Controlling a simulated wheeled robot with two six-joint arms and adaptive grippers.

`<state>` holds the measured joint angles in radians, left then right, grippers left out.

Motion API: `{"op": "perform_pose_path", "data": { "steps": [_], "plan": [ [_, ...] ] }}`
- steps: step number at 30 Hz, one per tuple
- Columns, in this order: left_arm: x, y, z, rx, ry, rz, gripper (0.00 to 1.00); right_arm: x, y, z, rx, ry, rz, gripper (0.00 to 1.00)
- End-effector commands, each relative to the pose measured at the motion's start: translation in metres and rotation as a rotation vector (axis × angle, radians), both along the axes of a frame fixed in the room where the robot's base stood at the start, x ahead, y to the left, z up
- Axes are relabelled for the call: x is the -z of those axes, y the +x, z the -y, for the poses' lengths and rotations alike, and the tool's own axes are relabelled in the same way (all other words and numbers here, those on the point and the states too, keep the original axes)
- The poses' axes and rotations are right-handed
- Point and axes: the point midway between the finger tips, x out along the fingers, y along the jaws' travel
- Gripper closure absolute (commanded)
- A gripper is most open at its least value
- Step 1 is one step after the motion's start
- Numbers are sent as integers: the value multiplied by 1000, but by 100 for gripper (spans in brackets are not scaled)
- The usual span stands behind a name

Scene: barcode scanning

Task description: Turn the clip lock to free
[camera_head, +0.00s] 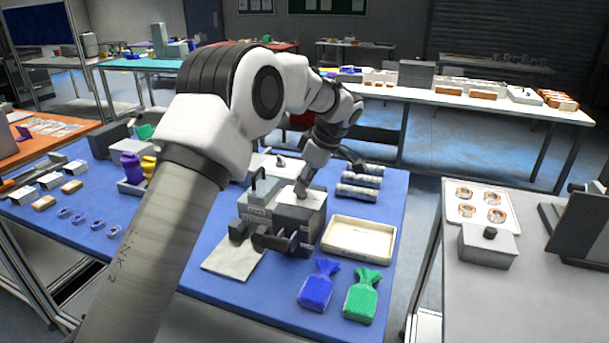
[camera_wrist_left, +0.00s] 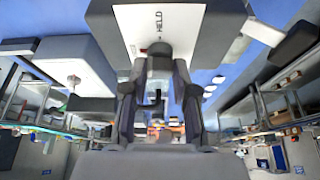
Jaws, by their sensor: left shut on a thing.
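The clip lock is on the grey bench machine (camera_head: 298,212) in the middle of the blue table. In the left wrist view its white plate (camera_wrist_left: 130,22) carries the word HELD, and a small red mark sits beside the dark knob (camera_wrist_left: 158,50). My left gripper (camera_head: 303,188) reaches down to the machine's top from above. In the left wrist view its two fingers (camera_wrist_left: 160,78) are shut on the knob, which partly hides between them. Any other word on the plate is not visible. My right gripper is not in view.
A cream tray (camera_head: 358,240) stands right of the machine, with a blue bag (camera_head: 318,285) and a green bag (camera_head: 362,294) in front. Grey cylinders (camera_head: 358,182) lie behind it. A flat grey plate (camera_head: 232,258) lies at the machine's front left. My arm covers part of the table.

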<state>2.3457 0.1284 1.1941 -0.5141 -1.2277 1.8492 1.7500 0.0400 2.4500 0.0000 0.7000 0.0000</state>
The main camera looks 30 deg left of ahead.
Motion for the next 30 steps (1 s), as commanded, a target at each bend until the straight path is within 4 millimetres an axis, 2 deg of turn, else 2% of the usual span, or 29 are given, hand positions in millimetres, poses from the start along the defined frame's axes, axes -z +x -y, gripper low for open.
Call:
{"op": "perform_pose_path", "data": {
  "steps": [6, 20, 21, 23, 30],
  "plan": [
    [1, 0, 0, -64, -1, -4, 100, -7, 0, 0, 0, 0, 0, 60],
    [3, -1, 0, -81, -1, -5, 100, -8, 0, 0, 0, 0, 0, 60],
    [3, -1, 0, -80, -1, -5, 69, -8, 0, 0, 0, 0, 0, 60],
    [3, -1, 0, -80, -1, -5, 47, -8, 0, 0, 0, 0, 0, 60],
    [1, 0, 0, -79, -1, -3, 47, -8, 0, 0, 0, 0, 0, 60]
  ]
}}
